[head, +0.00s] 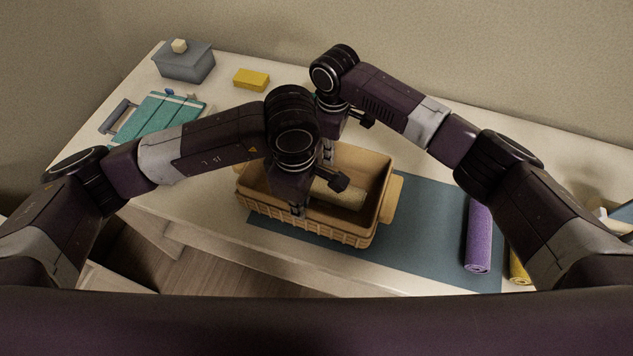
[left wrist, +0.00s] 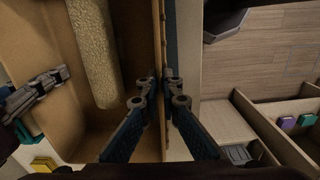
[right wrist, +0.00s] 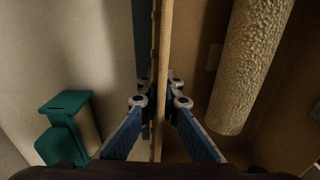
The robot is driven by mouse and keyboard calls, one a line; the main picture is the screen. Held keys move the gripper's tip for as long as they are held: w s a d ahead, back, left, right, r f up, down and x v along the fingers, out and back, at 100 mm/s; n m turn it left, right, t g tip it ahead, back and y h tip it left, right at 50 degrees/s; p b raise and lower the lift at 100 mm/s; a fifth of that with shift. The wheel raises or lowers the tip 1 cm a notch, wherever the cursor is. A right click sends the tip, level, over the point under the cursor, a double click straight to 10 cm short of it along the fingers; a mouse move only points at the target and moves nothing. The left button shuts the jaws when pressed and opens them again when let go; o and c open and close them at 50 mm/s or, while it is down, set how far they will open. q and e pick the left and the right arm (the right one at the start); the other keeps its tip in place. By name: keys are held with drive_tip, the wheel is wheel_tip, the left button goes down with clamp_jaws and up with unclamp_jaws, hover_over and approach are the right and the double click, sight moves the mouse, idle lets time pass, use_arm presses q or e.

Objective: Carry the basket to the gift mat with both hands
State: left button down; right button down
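The tan woven basket (head: 345,232) is at the table's front middle, over the left part of the blue-grey mat (head: 430,225). A rough beige roll (head: 345,193) lies inside it and also shows in the left wrist view (left wrist: 97,55). My left gripper (head: 297,209) has its fingers on both sides of the basket's near wall, shut on it. My right gripper (head: 328,152) is shut on the far wall, which stands between its fingers in the right wrist view (right wrist: 158,80). I cannot tell whether the basket's bottom touches the mat.
A purple roll (head: 478,235) lies on the mat's right side, with a yellow roll (head: 518,268) beside it. An open drawer (left wrist: 255,115) is below the front edge.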

use_arm(q)
drive_tip(key=shift+r, duration=0.1)
use_arm(e)
drive_tip(key=shift+r, duration=0.1)
idle(0.4)
